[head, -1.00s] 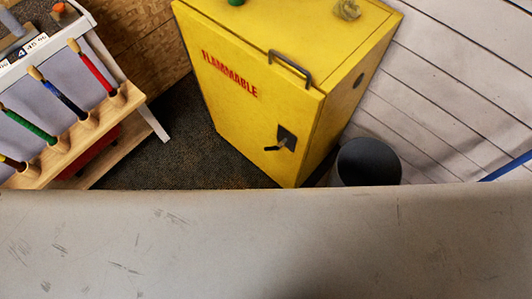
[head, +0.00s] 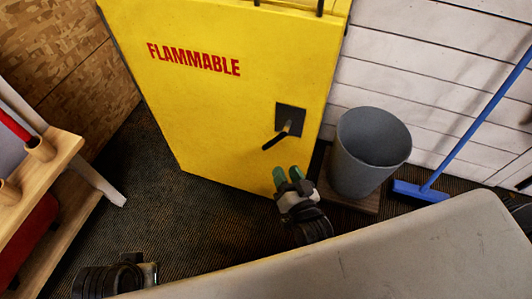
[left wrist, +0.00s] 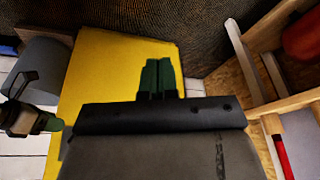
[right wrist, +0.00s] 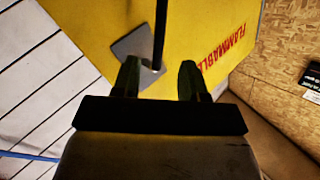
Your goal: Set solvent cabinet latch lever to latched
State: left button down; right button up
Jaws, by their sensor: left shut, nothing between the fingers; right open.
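The yellow solvent cabinet (head: 215,105) stands upright with red FLAMMABLE lettering, its door closed. Its black latch lever (head: 275,141) slants down and left from a dark square plate (head: 291,117). My right gripper (head: 289,174) is open just below the lever, with green fingertips. In the right wrist view the lever (right wrist: 160,35) stands between and beyond the open fingers (right wrist: 159,80); I cannot tell if they touch it. My left gripper (left wrist: 158,78) is shut and empty, and faces the cabinet's lower part. In the head view only part of the left arm shows, at the bottom left.
A grey bin (head: 369,150) stands right of the cabinet, with a blue broom (head: 440,180) beyond it. A wooden rack (head: 45,195) is at the left. A pale grey surface (head: 400,255) fills the bottom right. Dark carpet is clear between rack and cabinet.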

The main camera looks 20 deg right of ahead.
aim_at(273, 142)
pick_arm(q)
jog(key=shift+s+f+b, duration=0.2)
jog(key=shift+f+b, duration=0.1)
jog(key=shift+b, duration=0.65)
pick_arm(e)
jog(key=w, duration=1)
jog(key=shift+w+a, duration=0.3)
jog(key=shift+w, duration=0.1)
jog(key=shift+c, duration=0.2)
grip_shut()
